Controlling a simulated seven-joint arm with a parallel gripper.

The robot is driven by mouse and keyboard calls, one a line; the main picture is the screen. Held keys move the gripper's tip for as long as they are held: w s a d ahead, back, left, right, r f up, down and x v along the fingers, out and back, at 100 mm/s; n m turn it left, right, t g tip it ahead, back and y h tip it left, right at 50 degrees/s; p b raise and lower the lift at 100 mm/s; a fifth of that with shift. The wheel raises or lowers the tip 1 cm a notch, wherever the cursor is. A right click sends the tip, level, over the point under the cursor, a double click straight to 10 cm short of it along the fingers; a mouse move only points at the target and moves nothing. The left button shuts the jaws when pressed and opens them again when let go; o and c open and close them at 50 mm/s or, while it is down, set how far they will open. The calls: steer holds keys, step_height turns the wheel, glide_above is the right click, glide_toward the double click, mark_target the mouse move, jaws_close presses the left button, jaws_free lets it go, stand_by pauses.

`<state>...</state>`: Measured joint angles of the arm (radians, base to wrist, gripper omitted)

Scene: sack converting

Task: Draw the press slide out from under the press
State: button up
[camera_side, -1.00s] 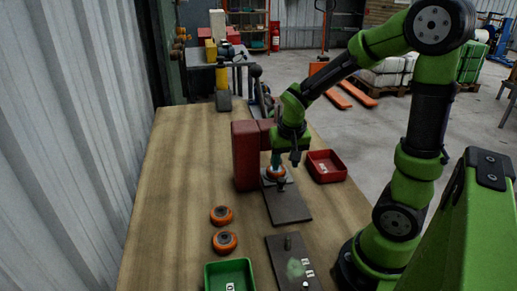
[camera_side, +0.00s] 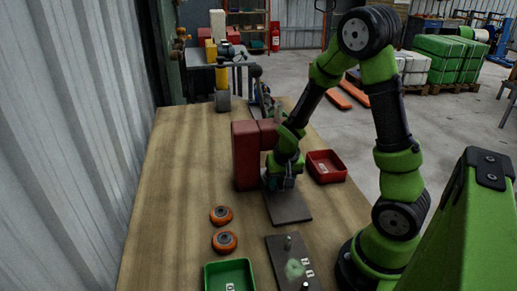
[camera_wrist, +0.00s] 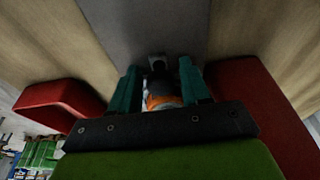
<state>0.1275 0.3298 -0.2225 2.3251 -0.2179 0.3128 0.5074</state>
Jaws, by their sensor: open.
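The press slide (camera_side: 290,208) is a dark grey flat plate. Its near part sticks out from the red press (camera_side: 245,155) towards the camera. My gripper (camera_side: 281,184) is low over the slide's far part, close beside the press. In the wrist view my gripper (camera_wrist: 160,92) has its two teal fingers apart, pointing at the grey slide (camera_wrist: 145,28). A small upright knob (camera_wrist: 157,62) stands on the slide between or just beyond the fingertips. An orange-rimmed wheel (camera_wrist: 162,102) shows between the fingers, partly hidden. I cannot tell whether a finger touches the knob.
A red tray (camera_side: 326,166) stands just right of my gripper. Two orange wheels (camera_side: 221,215) (camera_side: 225,241) lie on the table left of the slide. A green tray (camera_side: 230,276) and a dark plate with a peg (camera_side: 289,262) are nearer. The left table surface is clear.

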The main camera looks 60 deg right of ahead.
mark_target(284, 198)
steer(key=shift+f, duration=0.15)
steer(key=c, duration=0.5)
steer(key=shift+o, duration=0.2)
steer(key=shift+a, duration=0.1)
steer(key=shift+s+a, duration=0.2)
steer(key=c, duration=0.4)
steer(key=shift+s+a+f, duration=0.1)
steer(key=shift+s+a, duration=1.1)
